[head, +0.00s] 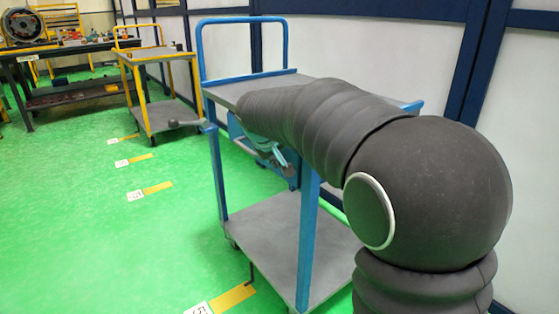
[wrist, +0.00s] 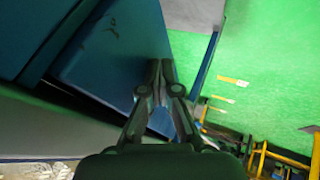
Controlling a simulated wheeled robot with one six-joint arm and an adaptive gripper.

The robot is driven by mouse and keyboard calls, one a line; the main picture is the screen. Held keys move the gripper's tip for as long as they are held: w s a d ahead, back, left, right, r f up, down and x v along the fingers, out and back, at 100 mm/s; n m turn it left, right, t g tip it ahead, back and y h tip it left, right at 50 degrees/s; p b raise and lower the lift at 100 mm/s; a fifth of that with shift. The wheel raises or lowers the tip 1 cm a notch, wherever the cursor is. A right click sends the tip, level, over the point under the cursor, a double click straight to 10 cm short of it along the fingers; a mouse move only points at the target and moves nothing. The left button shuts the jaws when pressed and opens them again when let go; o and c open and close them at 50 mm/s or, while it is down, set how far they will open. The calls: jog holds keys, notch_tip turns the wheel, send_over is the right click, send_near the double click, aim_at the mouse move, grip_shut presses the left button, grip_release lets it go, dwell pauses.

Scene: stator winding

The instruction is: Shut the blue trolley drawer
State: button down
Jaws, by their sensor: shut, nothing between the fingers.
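The blue trolley (head: 312,225) has blue posts, a grey top and a grey lower shelf. Its blue drawer (head: 236,126) sits under the top, mostly hidden behind my arm in the head view. In the wrist view a blue panel of the drawer (wrist: 112,48) fills the upper left, with a dark gap along its lower left edge. My gripper (wrist: 161,65) is shut and empty, its fingertips over or against the panel's right edge; I cannot tell if they touch. In the head view my gripper (head: 286,164) shows partly, just under the trolley top.
A yellow trolley (head: 160,120) stands behind to the left, with a workbench (head: 62,62) farther back. Green floor (head: 90,230) with yellow markers is clear on the left. A white and blue wall (head: 345,45) runs close behind the blue trolley.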

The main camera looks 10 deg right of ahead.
jog(key=shift+w+d, duration=0.1)
jog(key=shift+d, duration=0.1)
jog(key=s+a+r, duration=0.6)
jog(key=s+r, duration=0.1)
jog(key=r, duration=0.1)
jog(key=s+f+g+y, duration=0.2)
jog(key=s+f, duration=0.7)
jog(key=s+d+f+m, duration=0.1)
jog(key=s+d, duration=0.2)
jog(key=s, duration=0.4)
jog(key=s+d+f+m, duration=0.1)
jog(key=s+d+f, duration=0.1)
jog(key=s+d, duration=0.2)
jog(key=s+d+f+m+y, duration=0.1)
jog(key=s+d+f+m, duration=0.1)
jog(key=s, duration=0.7)
jog(key=shift+s+d+f+t+b, duration=0.2)
jog(key=shift+s+d+t+b, duration=0.2)
jog(key=shift+d, duration=0.45)
